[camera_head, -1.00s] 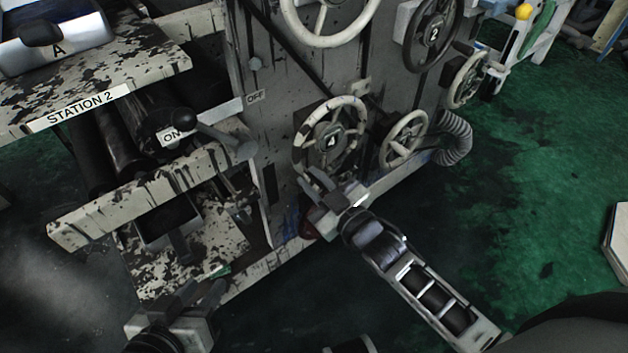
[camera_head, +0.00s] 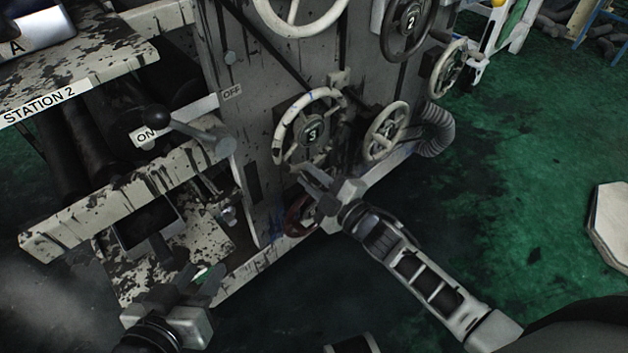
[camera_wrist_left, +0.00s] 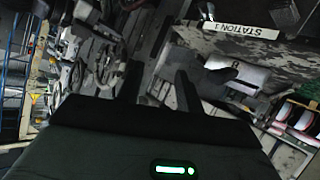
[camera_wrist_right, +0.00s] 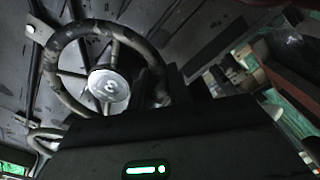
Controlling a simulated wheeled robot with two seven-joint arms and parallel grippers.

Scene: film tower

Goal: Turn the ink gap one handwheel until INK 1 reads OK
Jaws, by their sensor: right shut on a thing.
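A handwheel (camera_head: 313,134) with a worn, partly white rim stands on the machine's grey side panel. Its hub numeral looks like a 3, and it also shows large in the right wrist view (camera_wrist_right: 110,86). My right gripper (camera_head: 308,182) is at the lower rim of this wheel and is shut on the rim; the grip itself is partly hidden. My left gripper (camera_head: 204,280) is low at the left, in front of the machine, open and empty, with its fingers apart in the left wrist view (camera_wrist_left: 158,90). No INK 1 readout can be made out.
A pale wheel (camera_head: 385,132) sits just right of it, a dark wheel (camera_head: 408,24) marked 2 above, and a dark red wheel (camera_head: 299,216) below. A black-knobbed lever (camera_head: 187,130) points at ON. Green floor (camera_head: 510,200) is open at the right.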

